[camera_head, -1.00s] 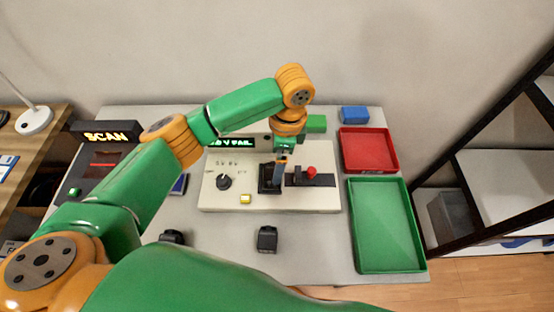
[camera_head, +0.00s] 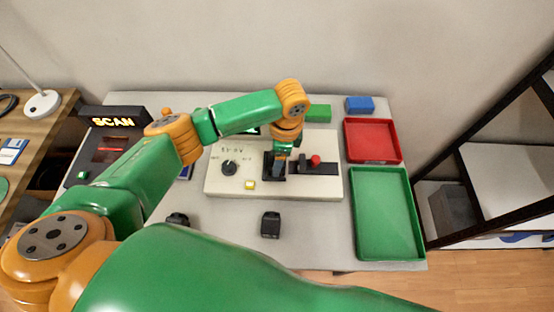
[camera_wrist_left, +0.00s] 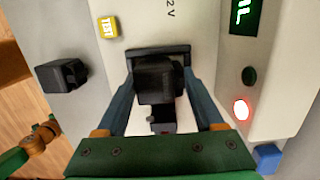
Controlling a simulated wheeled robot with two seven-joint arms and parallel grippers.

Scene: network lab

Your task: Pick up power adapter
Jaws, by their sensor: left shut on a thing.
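A black power adapter (camera_wrist_left: 158,80) sits at the dark socket of the pale test station (camera_head: 220,190). My left gripper (camera_wrist_left: 158,70) has a finger on each side of it and is shut on it. In the head view the gripper (camera_head: 280,160) points down at the socket and mostly hides this adapter. A second black adapter (camera_head: 270,225) stands on the table in front of the station; it also shows in the left wrist view (camera_wrist_left: 62,75). A third dark adapter (camera_head: 178,219) is partly hidden by my arm. My right gripper is not in view.
The station has a knob (camera_head: 229,167), a yellow button (camera_head: 250,185) and a red-knobbed lever (camera_head: 315,160). A red tray (camera_head: 371,161) and a green tray (camera_head: 388,257), both empty, lie at right. A scanner (camera_head: 108,145) stands at left. A red light (camera_wrist_left: 241,109) glows.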

